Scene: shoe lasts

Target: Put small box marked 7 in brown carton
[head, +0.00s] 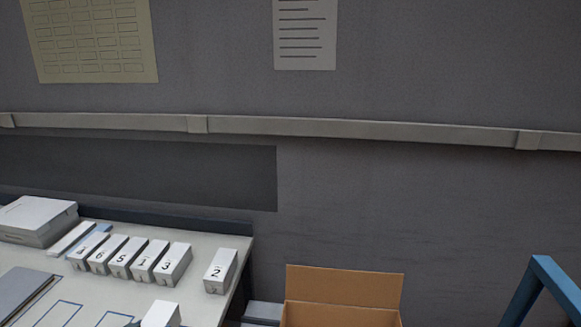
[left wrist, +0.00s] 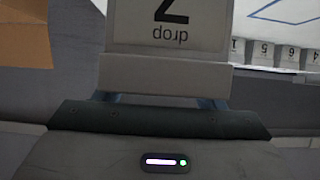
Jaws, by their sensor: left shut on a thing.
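A small white box (left wrist: 168,70) fills the top middle of the left wrist view. Its face shows an upside-down mark that looks like a 7, cut off by the top edge, above a word. My left gripper (left wrist: 163,101) is shut on this box. The brown carton (head: 343,288) stands at the bottom of the head view with its back flap up; its inside is hidden. A brown surface, likely the carton (left wrist: 22,35), also shows at the left wrist view's upper left. I cannot identify my left gripper in the head view. My right gripper is in neither view.
On the white table (head: 200,240) stand boxes marked 6, 5, 1 and 3 (head: 173,264) in a row, and box 2 (head: 220,271) apart. A white box top (head: 161,314) shows at the bottom edge. A blue frame (head: 545,283) stands right of the carton.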

